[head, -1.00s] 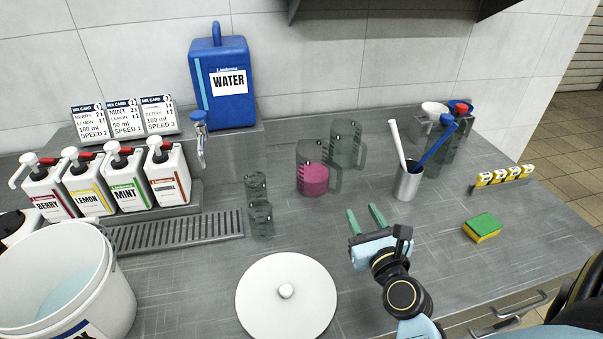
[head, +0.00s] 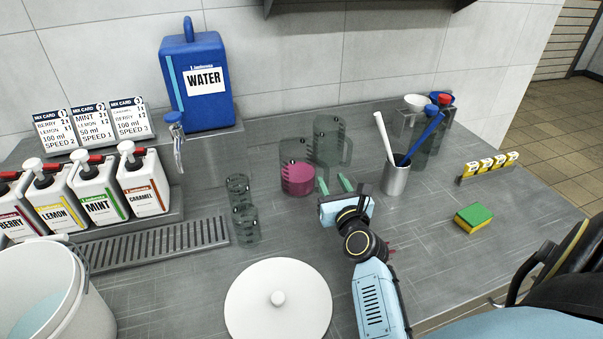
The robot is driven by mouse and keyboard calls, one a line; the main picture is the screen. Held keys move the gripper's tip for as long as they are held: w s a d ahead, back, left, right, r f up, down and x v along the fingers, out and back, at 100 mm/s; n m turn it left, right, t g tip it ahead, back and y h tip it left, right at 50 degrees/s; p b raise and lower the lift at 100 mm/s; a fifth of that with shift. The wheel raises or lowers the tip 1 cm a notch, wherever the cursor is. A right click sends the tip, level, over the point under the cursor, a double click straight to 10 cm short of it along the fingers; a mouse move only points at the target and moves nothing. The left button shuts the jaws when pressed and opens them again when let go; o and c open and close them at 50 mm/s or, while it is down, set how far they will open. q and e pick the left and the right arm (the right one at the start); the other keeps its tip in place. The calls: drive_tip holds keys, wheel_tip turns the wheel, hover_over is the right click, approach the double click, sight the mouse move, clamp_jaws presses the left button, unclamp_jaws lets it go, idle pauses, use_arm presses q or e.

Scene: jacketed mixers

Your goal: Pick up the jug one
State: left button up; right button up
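Two clear measuring jugs stand at the back middle of the counter in the head view. The front jug (head: 297,178) holds pink liquid and has its handle on the right. The clear, empty-looking jug (head: 328,140) stands behind it to the right. Their small dark marks are too small to read, so I cannot tell which is jug one. My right gripper (head: 334,184) is open, its two green fingers pointing toward the pink jug's handle side. That handle is partly hidden by the fingers; I cannot tell whether they touch it. My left gripper is not in view.
A steel cup (head: 396,180) with a white and a blue utensil stands close right of my gripper. Two small clear beakers (head: 245,223) stand left. A round white lid (head: 278,302) lies in front. A sponge (head: 473,218) lies right, with free counter between.

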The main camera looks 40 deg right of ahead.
sight(328, 177)
drive_tip(key=x, duration=0.3)
drive_tip(key=shift+a+f, duration=0.1)
drive_tip(key=shift+a, duration=0.1)
drive_tip(key=shift+w+d, duration=0.15)
drive_tip(key=shift+w, duration=0.35)
drive_tip(key=c, duration=0.4)
clamp_jaws()
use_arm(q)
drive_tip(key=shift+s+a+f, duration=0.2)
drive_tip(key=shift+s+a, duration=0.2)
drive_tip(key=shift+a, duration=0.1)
